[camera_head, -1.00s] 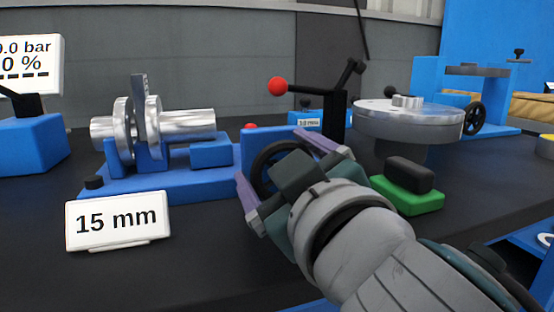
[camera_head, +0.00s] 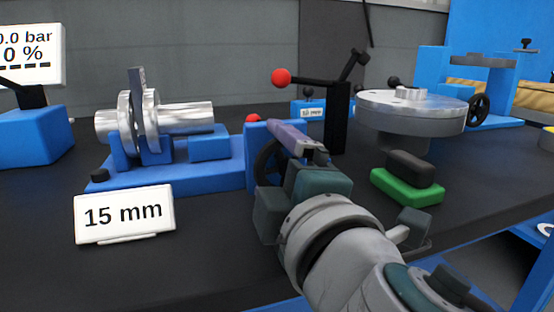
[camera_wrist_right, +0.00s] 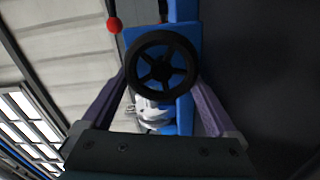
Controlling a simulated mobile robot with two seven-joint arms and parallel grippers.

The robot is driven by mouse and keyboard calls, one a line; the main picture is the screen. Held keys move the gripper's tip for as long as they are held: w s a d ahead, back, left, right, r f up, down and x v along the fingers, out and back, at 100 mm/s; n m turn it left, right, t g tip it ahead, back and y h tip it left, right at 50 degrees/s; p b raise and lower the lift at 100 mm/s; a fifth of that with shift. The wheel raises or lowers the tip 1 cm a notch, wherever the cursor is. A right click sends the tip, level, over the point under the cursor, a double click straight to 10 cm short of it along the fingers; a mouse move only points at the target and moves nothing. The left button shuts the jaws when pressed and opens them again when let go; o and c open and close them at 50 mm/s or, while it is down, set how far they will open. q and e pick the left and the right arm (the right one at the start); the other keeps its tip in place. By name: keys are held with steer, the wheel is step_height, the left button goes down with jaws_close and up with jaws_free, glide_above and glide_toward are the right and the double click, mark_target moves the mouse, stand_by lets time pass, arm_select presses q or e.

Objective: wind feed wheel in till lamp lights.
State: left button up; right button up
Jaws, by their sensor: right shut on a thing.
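The black five-spoked feed wheel (camera_head: 266,163) sits on the end of the blue fixture (camera_head: 195,175). It is partly hidden behind my right gripper (camera_head: 284,150) in the head view. In the right wrist view the wheel (camera_wrist_right: 162,65) shows whole between the purple fingers, and my right gripper (camera_wrist_right: 160,85) is shut on its rim. A small red dome (camera_head: 253,118) tops the fixture's end block, perhaps the lamp; I cannot tell whether it is lit. The silver flanged shell (camera_head: 150,120) rests in the fixture. My left gripper is out of view.
A "15 mm" sign (camera_head: 124,214) stands in front of the fixture. A red-knobbed lever (camera_head: 282,77) stands behind the wheel. A round grey table (camera_head: 410,110) and a green block with a black top (camera_head: 407,187) are to the right. A display (camera_head: 30,55) is at far left.

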steer(key=shift+f+n, duration=0.25)
steer(key=shift+n, duration=0.75)
steer(key=o, duration=1)
